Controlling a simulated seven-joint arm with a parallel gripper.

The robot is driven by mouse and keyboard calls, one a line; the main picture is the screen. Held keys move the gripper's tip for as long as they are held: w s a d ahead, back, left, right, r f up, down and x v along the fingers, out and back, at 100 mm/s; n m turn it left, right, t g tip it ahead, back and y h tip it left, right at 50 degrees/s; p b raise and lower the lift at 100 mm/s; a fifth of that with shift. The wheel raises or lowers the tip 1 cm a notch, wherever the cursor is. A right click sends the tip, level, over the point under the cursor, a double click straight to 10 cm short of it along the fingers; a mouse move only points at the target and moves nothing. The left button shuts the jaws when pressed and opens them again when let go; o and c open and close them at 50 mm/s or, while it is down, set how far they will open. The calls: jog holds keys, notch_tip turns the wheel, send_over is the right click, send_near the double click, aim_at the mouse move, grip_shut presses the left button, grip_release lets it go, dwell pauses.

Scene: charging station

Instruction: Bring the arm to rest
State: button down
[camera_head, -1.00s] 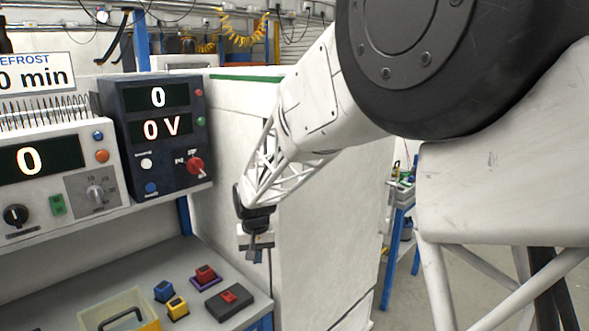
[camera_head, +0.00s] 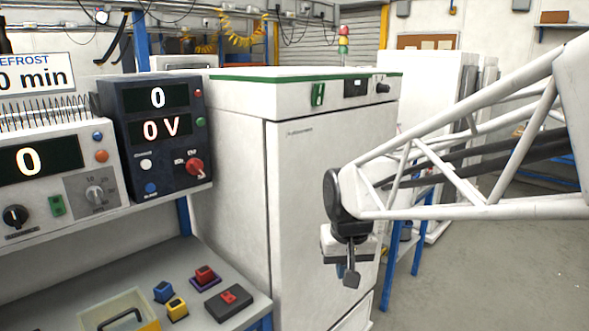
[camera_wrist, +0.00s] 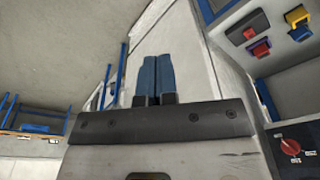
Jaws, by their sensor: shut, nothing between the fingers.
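My gripper (camera_head: 350,276) hangs in front of the white cabinet's door, to the right of the bench, at the end of my white lattice arm. Its fingers point downward in the head view. In the wrist view my gripper's two blue fingers (camera_wrist: 155,77) lie side by side, shut with nothing between them. The gripper appears clear of the bench and its objects. I cannot tell its exact distance from the cabinet door.
The white cabinet (camera_head: 325,170) stands behind my gripper. The bench at left carries a dark power supply (camera_head: 158,135), a white timer unit (camera_head: 60,175), small coloured blocks (camera_head: 177,308), a black box with a red button (camera_head: 228,301) and a yellowish tray (camera_head: 92,312). Open floor (camera_head: 480,270) lies at right.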

jog(key=s+d, duration=0.4)
jog(key=s, duration=0.5)
jog(key=s+d+m, duration=0.1)
jog(key=s+d, duration=0.3)
jog(key=s, duration=0.5)
jog(key=shift+s+d+f+t, duration=0.15)
jog(key=shift+d+f+t, duration=0.1)
jog(key=shift+d+t, duration=0.15)
